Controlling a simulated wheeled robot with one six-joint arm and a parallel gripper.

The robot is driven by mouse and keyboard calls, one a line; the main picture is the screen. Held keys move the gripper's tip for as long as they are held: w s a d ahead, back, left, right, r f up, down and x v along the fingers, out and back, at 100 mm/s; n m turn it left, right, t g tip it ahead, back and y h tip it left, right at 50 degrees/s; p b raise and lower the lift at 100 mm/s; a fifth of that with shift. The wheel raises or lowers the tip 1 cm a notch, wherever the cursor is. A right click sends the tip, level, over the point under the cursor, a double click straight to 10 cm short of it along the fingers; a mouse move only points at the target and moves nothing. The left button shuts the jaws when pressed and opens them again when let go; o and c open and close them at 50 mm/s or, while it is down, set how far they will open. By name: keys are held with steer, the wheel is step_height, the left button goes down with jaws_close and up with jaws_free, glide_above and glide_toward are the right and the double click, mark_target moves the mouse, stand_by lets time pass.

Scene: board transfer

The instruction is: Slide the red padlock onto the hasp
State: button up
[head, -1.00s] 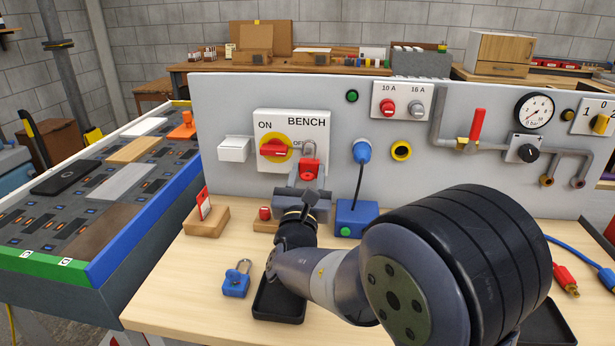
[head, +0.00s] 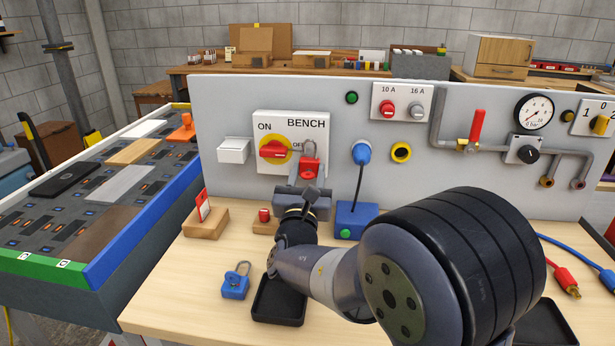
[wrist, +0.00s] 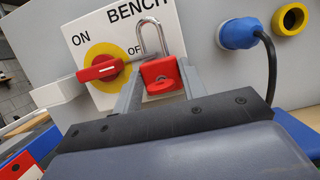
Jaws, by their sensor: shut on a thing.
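The red padlock (head: 308,168) is held upright in my gripper (head: 303,183) in front of the BENCH switch plate (head: 291,127). In the wrist view the padlock (wrist: 161,74) sits between the two grey fingers of my gripper (wrist: 160,85), with its silver shackle standing up. The red rotary handle (head: 273,149) on its yellow disc lies level, to the left of the shackle. The hasp (wrist: 122,63) appears as a grey strip at the handle's right end, by the shackle's left leg. I cannot tell whether the shackle passes through it.
A blue padlock (head: 235,282) lies on the bench beside a black tray (head: 279,302). A wooden block with a red tag (head: 204,208) stands at left. A blue box (head: 356,219) with a cable to a blue plug (head: 361,153) is right of my gripper.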

steer(key=shift+w+d, duration=0.1)
steer(key=shift+w, duration=0.45)
steer(key=o, duration=1.1)
steer(key=shift+c, duration=0.2)
steer(key=v, duration=1)
steer(key=shift+s+b, duration=0.35)
steer(key=shift+b, duration=0.1)
steer(key=shift+f, duration=0.15)
steer(key=shift+c, duration=0.3)
